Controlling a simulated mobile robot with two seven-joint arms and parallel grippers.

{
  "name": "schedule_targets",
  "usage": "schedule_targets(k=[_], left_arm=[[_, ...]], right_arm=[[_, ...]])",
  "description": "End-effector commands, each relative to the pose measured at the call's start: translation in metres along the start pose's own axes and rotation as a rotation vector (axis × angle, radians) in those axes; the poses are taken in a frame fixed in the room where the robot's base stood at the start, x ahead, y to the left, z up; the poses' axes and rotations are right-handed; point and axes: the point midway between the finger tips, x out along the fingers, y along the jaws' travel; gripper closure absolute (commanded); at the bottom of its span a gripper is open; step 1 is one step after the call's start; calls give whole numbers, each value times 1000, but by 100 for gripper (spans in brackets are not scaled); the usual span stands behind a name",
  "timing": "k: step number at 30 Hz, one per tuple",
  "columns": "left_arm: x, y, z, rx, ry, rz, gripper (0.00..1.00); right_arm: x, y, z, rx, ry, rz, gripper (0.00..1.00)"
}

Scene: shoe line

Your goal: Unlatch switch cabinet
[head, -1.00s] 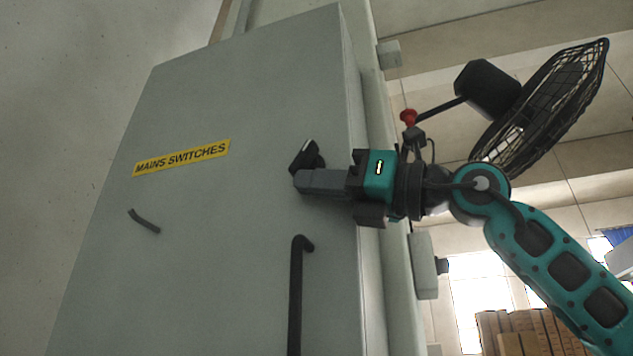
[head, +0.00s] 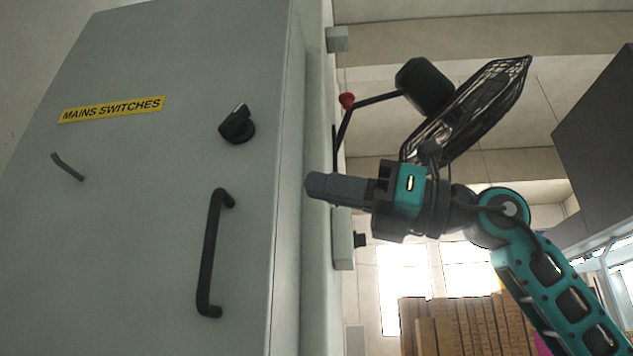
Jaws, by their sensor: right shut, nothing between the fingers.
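The grey switch cabinet (head: 130,220) fills the left of the head view, and its door looks closed. A yellow label reading MAINS SWITCHES (head: 112,109) is on the door. The black latch knob (head: 237,124) sits near the door's right edge, its grip tilted up to the right. A black bar handle (head: 211,255) is below the knob. My right gripper (head: 312,186) is shut and empty, to the right of the knob and the door edge in the picture, clear of the knob. My left gripper is not in view.
A black caged fan (head: 470,108) hangs behind my right arm. A red knob (head: 347,101) on a rod and a grey box (head: 343,238) are right of the cabinet. Stacked brown boxes (head: 465,325) stand at the lower right. A dark panel (head: 600,150) is at the right edge.

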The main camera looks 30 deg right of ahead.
Motion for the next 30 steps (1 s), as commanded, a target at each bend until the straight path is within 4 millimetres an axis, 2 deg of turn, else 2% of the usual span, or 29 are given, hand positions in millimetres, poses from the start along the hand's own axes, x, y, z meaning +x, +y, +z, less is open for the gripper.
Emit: schedule_targets(k=[8, 14, 30], left_arm=[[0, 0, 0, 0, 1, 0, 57], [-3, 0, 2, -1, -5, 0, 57], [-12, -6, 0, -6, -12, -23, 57]], right_arm=[[0, 0, 0, 8, -1, 0, 100], [5, 0, -1, 149, -20, 5, 100], [12, 4, -2, 1029, -159, 104, 100]])
